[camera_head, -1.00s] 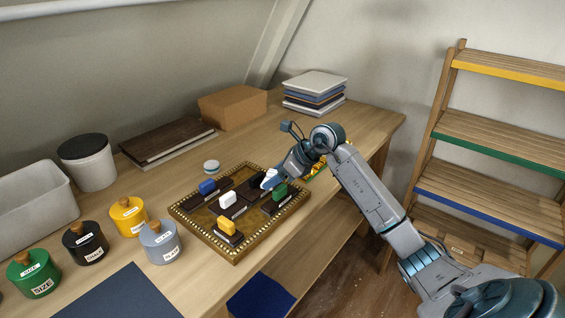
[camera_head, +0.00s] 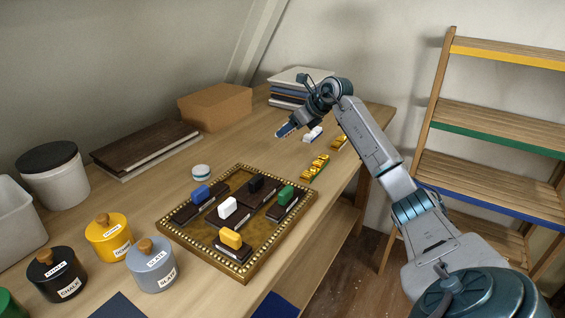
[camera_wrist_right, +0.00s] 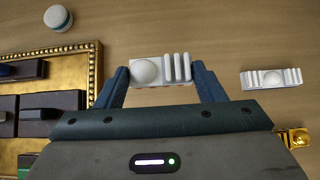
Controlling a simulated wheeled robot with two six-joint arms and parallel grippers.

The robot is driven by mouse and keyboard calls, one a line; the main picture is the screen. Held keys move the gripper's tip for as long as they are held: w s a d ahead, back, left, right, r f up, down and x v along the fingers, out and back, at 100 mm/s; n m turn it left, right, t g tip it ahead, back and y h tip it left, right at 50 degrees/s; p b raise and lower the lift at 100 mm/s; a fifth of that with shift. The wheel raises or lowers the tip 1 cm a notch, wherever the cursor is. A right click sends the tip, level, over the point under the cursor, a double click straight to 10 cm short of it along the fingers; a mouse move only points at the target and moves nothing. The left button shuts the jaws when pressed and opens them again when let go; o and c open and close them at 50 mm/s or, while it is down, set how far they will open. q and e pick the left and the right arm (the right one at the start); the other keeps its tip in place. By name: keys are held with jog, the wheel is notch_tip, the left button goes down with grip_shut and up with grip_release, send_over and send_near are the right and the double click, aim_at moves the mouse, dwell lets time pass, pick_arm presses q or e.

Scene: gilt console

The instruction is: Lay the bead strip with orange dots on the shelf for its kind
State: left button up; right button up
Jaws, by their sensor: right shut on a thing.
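My right gripper (camera_head: 285,131) is shut on a white strip (camera_wrist_right: 160,70) with a round dome and several ridges, seen between the fingers in the right wrist view. It is over the table's far half, beyond the gilt tray. Gold lumpy strips (camera_head: 315,168) lie near the table's right edge. A slatted shelf unit (camera_head: 490,115) with yellow, green and blue tier edges stands at right. My left gripper is not in view.
The gilt tray (camera_head: 163,228) holds dark blocks with coloured handles. A small white-and-teal round thing (camera_head: 201,172) sits beyond it. Labelled lidded pots (camera_head: 152,270) stand at front left. A carton (camera_head: 215,108) and a book stack (camera_head: 300,82) stand at the back.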

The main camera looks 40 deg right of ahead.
notch_tip(320, 180, down, 6)
jog(key=shift+r, duration=0.25)
notch_tip(320, 180, down, 3)
jog(key=shift+a+f+p, duration=0.1)
jog(key=shift+f+p, duration=0.05)
jog(key=shift+p, duration=0.3)
jog(key=shift+f, duration=0.5)
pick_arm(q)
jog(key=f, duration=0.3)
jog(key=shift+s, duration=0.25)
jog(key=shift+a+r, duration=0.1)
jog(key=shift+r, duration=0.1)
pick_arm(e)
jog(key=shift+f, duration=0.1)
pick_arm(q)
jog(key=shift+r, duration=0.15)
pick_arm(e)
jog(key=o, duration=1)
